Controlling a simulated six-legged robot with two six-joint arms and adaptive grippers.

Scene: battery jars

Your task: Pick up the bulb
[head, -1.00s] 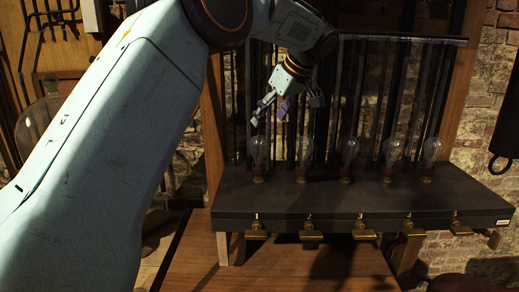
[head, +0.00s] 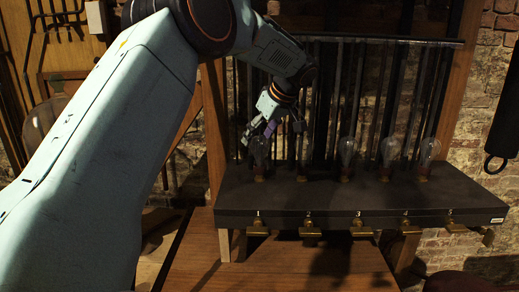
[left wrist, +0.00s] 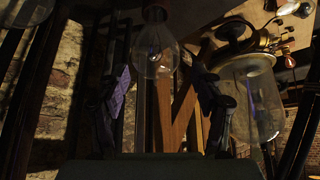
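Several clear glass bulbs stand upright in a row on a dark shelf (head: 340,197) with numbers along its front edge. The bulb above number 1 (head: 260,155) is at the left end. My left gripper (head: 258,130) points down at the top of this bulb, its fingers spread apart. In the left wrist view a clear bulb (left wrist: 157,52) shows between the two open fingers (left wrist: 160,95), with dark gaps on both sides. I cannot tell whether a finger touches the glass. My right gripper is not in view.
The bulb above number 2 (head: 303,155) stands close to the right of my left gripper. Dark vertical bars (head: 375,95) rise behind the row. Brass fittings (head: 311,229) stick out under the shelf front. A large glass jar (left wrist: 258,100) shows in the left wrist view.

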